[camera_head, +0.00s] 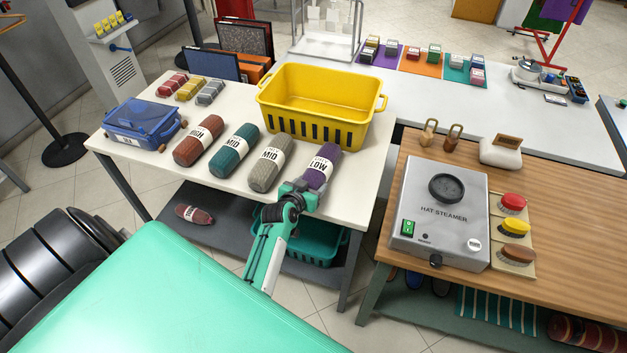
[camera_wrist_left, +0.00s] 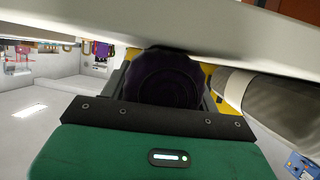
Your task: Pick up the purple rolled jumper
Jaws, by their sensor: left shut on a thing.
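The purple rolled jumper (camera_head: 323,168) lies on the white table (camera_head: 225,184) at the right end of a row of rolled jumpers, with a white band marked LOW. My left gripper (camera_head: 302,192) is at its near end, shut on it. In the left wrist view the jumper's dark purple round end (camera_wrist_left: 165,78) sits between the fingers, close to the table edge. Whether the jumper is clear of the table top, I cannot tell. My right gripper is not in view.
A grey rolled jumper (camera_head: 270,164) lies close to its left, with teal (camera_head: 234,150) and brown (camera_head: 198,141) ones further left. A yellow basket (camera_head: 318,104) stands just behind. A hat steamer (camera_head: 440,213) is on the wooden table to the right.

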